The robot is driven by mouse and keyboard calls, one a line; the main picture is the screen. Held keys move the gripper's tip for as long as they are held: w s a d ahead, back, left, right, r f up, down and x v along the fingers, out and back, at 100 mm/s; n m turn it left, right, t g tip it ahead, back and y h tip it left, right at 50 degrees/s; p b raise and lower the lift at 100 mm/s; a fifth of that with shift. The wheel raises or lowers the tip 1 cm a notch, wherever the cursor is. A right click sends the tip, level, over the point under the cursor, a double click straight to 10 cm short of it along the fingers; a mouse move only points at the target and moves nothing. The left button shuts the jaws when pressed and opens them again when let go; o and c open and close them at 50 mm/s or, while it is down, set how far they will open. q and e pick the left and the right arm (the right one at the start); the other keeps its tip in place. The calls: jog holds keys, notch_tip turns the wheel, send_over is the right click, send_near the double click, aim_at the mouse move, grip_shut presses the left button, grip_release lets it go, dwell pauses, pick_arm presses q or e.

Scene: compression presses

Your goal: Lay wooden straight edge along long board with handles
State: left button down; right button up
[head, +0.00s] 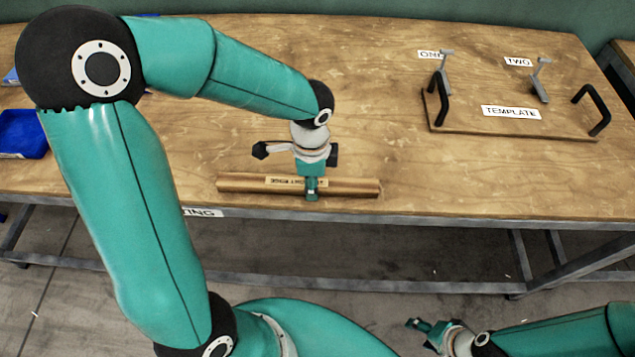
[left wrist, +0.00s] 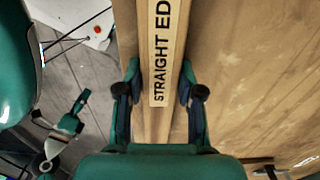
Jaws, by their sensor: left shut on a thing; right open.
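The wooden straight edge (head: 240,183) lies near the front edge of the table in the head view, its length running left to right. Its label reads "STRAIGHT ED" in the left wrist view (left wrist: 161,50), with the rest cut off. My left gripper (head: 312,190) is over its middle and shut on it, one finger on each side. I cannot tell whether it is lifted off the table. The long board with handles (head: 465,125), labelled TEMPLATE, lies at the right of the table with a black handle at each end. My right gripper (head: 425,325) is open and empty, low in front of the table.
Two grey clamp-like pieces stand at the board, by labels ONE (head: 430,54) and TWO (head: 518,62). A blue bin (head: 22,133) is at the far left. The table (head: 390,100) is clear between the straight edge and the board.

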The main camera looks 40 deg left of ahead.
pick_arm(q)
jog(key=c, duration=0.7)
grip_release()
notch_tip(320, 180, up, 12)
jog(key=shift+r+p, duration=0.1)
jog(key=shift+p, duration=0.45)
